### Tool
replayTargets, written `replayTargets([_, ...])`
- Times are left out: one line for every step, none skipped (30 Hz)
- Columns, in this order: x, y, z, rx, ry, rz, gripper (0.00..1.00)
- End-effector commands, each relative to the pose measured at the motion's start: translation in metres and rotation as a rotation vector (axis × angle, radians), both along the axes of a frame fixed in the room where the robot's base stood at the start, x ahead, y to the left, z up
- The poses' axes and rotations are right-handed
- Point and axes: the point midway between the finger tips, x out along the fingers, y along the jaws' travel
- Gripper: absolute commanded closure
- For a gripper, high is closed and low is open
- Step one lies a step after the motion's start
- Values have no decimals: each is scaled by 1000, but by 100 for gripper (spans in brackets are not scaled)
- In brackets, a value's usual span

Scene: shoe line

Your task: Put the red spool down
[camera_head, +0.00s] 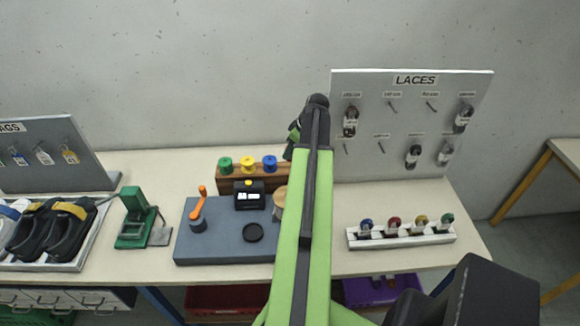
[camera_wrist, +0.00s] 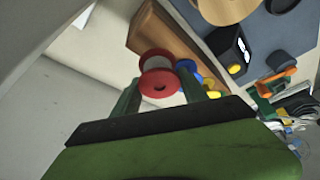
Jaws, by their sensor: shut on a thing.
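The red spool (camera_wrist: 160,84) shows in the wrist view between the two green fingers of my gripper (camera_wrist: 160,88), which is shut on it. In the head view my arm hides the red spool, and only part of my gripper (camera_head: 294,140) shows near the wooden spool rack's right end. The wooden rack (camera_head: 228,187) holds a green spool (camera_head: 225,165), a yellow spool (camera_head: 248,164) and a blue spool (camera_head: 270,162). In the wrist view the red spool overlaps the rack (camera_wrist: 150,28); I cannot tell whether they touch.
A grey-blue base (camera_head: 215,240) with an orange-handled crank (camera_head: 199,205) and a black device (camera_head: 249,195) stands before the rack. The LACES board (camera_head: 380,150) rises to the right. A white holder (camera_head: 400,237) carries several small coloured items. A green press (camera_head: 136,218) stands left.

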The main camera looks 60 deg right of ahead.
Motion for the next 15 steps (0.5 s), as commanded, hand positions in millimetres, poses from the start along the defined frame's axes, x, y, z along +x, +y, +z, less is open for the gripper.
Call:
replayTargets([1, 1, -17, 0, 0, 2, 100])
replayTargets([2, 2, -18, 0, 0, 3, 100])
replayTargets([2, 2, -17, 0, 0, 4, 100])
replayTargets([3, 3, -16, 0, 0, 5, 100])
replayTargets([3, 3, -15, 0, 0, 5, 100])
replayTargets([3, 3, -16, 0, 0, 7, 100])
replayTargets([4, 4, -18, 0, 0, 8, 100])
replayTargets([4, 4, -22, 0, 0, 8, 100])
replayTargets([4, 4, -29, 0, 0, 9, 100])
replayTargets([5, 4, -35, 0, 0, 9, 100])
replayTargets([5, 4, -40, 0, 0, 9, 100])
replayTargets([5, 5, -48, -1, 0, 9, 100])
replayTargets([5, 5, -52, 0, 0, 10, 100])
replayTargets([5, 5, -55, 0, 0, 10, 100])
replayTargets([5, 5, -55, 0, 0, 10, 100])
